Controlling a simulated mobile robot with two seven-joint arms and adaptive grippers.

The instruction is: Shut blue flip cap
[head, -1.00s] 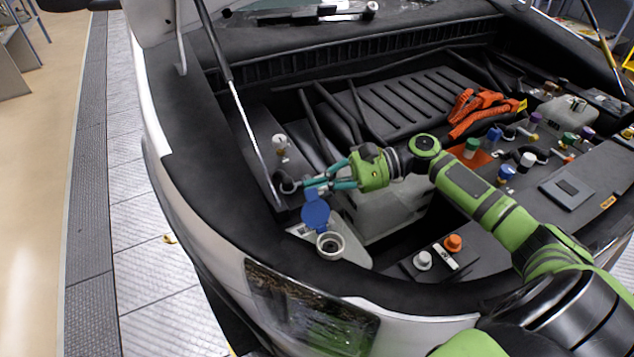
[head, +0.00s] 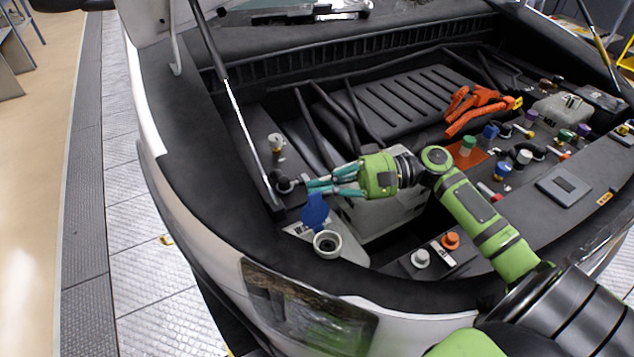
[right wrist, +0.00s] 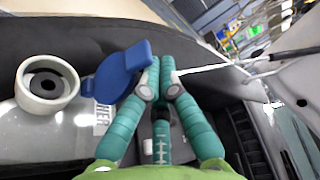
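The blue flip cap (head: 315,212) stands open, raised behind the white round filler neck (head: 327,243) at the front left of the engine bay. In the right wrist view the cap (right wrist: 118,72) shows just left of my fingers, and the uncovered neck opening (right wrist: 45,85) lies further left. My right gripper (head: 312,187) reaches in from the right, its teal fingers just behind the cap's upper edge. In the right wrist view its fingers (right wrist: 160,75) are drawn together with nothing visible between them. The cap's tab is very near the left finger; I cannot tell whether they touch. My left gripper is out of view.
A thin hood strut (head: 245,135) slants down close to my right fingertips. An orange cap (head: 450,240) and a white cap (head: 420,258) sit right of the neck. Orange cables (head: 478,108) and several coloured caps lie further right. The space above the neck is clear.

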